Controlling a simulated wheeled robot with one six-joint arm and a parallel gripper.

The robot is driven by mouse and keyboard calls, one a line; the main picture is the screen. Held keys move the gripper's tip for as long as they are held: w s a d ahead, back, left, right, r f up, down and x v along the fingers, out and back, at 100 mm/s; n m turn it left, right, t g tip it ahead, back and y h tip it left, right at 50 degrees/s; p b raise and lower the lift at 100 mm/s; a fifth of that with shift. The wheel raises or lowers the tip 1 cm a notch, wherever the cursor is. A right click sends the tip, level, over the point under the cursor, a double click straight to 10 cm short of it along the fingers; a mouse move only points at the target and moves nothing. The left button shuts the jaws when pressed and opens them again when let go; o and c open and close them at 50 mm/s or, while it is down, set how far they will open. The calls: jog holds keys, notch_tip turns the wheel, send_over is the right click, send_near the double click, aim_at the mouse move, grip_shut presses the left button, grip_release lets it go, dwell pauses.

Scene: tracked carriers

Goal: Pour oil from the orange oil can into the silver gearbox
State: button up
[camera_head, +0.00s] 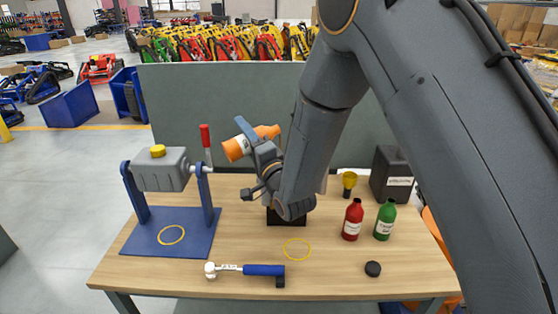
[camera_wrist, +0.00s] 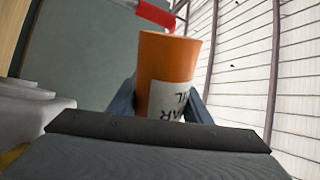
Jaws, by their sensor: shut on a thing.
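The orange oil can (camera_head: 233,150) is held up off the table, tilted well over on its side, right of the silver gearbox. My gripper (camera_head: 249,136) is shut around it. In the wrist view the orange can (camera_wrist: 166,72) with a white label sits between the gripper's two fingers (camera_wrist: 165,103). The silver gearbox (camera_head: 160,172) with a yellow cap (camera_head: 157,151) hangs in a blue stand (camera_head: 172,239) at the table's left. A red-handled lever (camera_head: 206,140) stands on its right side, between gearbox and can. I cannot see any oil flowing.
A wooden table (camera_head: 340,275) carries a blue-handled tool (camera_head: 262,270), a red bottle (camera_head: 353,221), a green bottle (camera_head: 385,221), a black cap (camera_head: 373,269), a yellow funnel (camera_head: 349,181) and a dark canister (camera_head: 391,172). A grey-green panel (camera_head: 190,100) stands behind.

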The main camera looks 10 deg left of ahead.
jog(key=shift+d+m+h+b, duration=0.1)
jog(key=shift+m+h+b, duration=0.2)
jog(key=shift+m, duration=0.8)
dwell(3.6)
jog(key=n+g+y, duration=0.1)
jog(key=n, duration=0.4)
jog(key=shift+p, duration=0.3)
jog(key=n+g+b, duration=0.1)
jog(key=n, duration=0.4)
jog(key=f+n+g+b, duration=0.1)
jog(key=n+b, duration=0.1)
jog(key=n, duration=0.3)
jog(key=f+n+g+b, duration=0.1)
jog(key=n+g+b, duration=0.1)
jog(key=n, duration=0.2)
jog(key=shift+s+a+f+n, duration=0.1)
jog(key=shift+a+n, duration=0.25)
jog(key=shift+n, duration=0.05)
